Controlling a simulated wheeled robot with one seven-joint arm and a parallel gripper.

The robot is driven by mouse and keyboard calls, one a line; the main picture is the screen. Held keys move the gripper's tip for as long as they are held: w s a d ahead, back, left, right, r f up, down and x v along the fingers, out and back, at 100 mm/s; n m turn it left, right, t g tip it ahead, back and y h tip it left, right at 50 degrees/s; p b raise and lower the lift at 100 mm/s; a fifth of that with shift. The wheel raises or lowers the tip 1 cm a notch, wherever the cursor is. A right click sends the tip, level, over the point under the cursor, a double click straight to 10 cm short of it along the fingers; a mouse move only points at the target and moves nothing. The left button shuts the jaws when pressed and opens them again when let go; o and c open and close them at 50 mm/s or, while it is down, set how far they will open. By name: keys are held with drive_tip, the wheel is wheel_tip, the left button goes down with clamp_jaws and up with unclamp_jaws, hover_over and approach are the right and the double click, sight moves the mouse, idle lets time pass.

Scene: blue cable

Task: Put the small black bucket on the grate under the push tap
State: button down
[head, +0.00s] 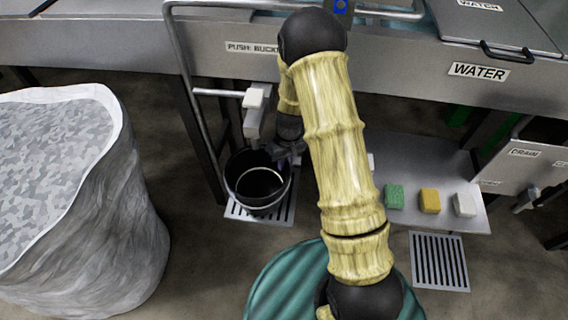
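The small black bucket (258,186) is upright below the push tap (254,110), left of the picture's middle. It overlaps the back of the slotted grate (284,212) on the floor; I cannot tell whether it rests on it or hangs just above. A pale thin curve, perhaps its handle, crosses its mouth. My gripper (280,153) is at the bucket's back right rim, under the tap's right side. My arm and its dark wrist partly hide it, so I cannot see whether the fingers are closed on the bucket.
A metal counter with a "PUSH: BUCKET" sign (252,48) and bent pipe frame stands behind. A large grey sack-like bin (80,205) fills the left. Right are a low shelf with green (394,196), yellow (429,200) and white (465,204) blocks and another floor grate (439,261).

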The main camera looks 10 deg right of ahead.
drive_tip(key=shift+w+d, duration=0.2)
drive_tip(key=shift+w, duration=0.35)
drive_tip(key=shift+w+d, duration=0.2)
drive_tip(key=shift+w, duration=0.35)
drive_tip(key=shift+f+b, duration=0.4)
drive_tip(key=shift+f, duration=1.35)
drive_tip(key=shift+s+f, duration=0.1)
drive_tip(key=shift+f, duration=0.05)
drive_tip(key=c, duration=1.6)
unclamp_jaws()
drive_tip(key=shift+c, duration=0.2)
wheel_tip(320, 180, up, 12)
drive_tip(key=d+p, duration=0.1)
drive_tip(key=p, duration=0.1)
drive_tip(key=shift+w+d, duration=0.15)
drive_tip(key=shift+w, duration=0.05)
